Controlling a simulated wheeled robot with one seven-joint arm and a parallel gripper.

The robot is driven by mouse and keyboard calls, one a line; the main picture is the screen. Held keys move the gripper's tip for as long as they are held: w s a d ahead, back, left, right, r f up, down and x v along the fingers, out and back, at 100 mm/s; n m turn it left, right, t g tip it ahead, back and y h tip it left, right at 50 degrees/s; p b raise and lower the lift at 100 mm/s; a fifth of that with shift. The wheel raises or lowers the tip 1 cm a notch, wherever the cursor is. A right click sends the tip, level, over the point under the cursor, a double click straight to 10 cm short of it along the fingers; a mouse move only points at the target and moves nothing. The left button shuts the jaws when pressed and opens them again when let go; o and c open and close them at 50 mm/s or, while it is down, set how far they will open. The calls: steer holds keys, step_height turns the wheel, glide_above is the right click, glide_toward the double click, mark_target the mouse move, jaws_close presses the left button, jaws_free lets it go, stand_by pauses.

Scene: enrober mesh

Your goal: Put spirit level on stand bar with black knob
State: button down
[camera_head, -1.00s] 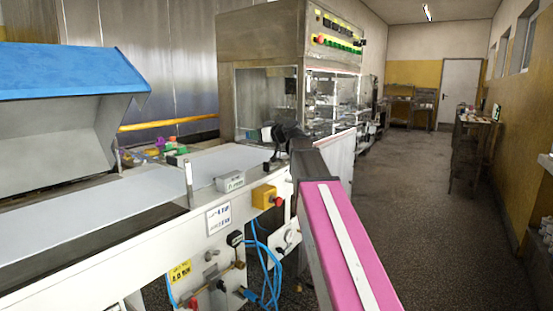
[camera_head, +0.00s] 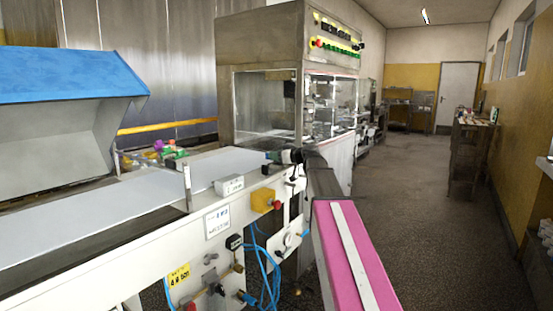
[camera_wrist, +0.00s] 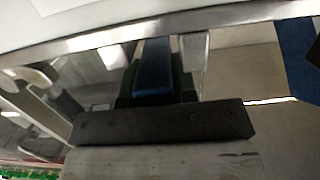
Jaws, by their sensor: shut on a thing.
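My gripper (camera_head: 270,155) is at the far end of my arm, above the right end of the conveyor. In the wrist view a narrow blue thing with dark green sides (camera_wrist: 153,70) sits between my gripper's fingers, in front of the dark palm; I take it for the spirit level. It is small and partly hidden in the head view, so its tilt is unclear.
The white conveyor belt (camera_head: 110,205) runs along the left under a blue-topped hood (camera_head: 70,75). A grey box (camera_head: 229,185) and a yellow switch box with red button (camera_head: 265,200) sit at its edge. A glazed steel cabinet (camera_head: 265,100) stands behind. The aisle floor right is clear.

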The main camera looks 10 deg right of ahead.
steer(key=shift+f, duration=0.4)
steer(key=shift+f, duration=0.1)
steer(key=c, duration=0.9)
jaws_free()
steer(key=shift+f, duration=0.1)
steer(key=shift+o, duration=0.3)
steer(key=v, duration=1)
steer(key=shift+s, duration=0.2)
steer(key=shift+s+d, duration=0.2)
steer(key=shift+d, duration=0.05)
steer(key=shift+r+x, duration=0.15)
steer(key=shift+x, duration=1.5)
steer(key=shift+r+x, duration=0.15)
steer(key=shift+x, duration=1.55)
steer(key=shift+r+x, duration=0.15)
steer(key=shift+x, duration=1.5)
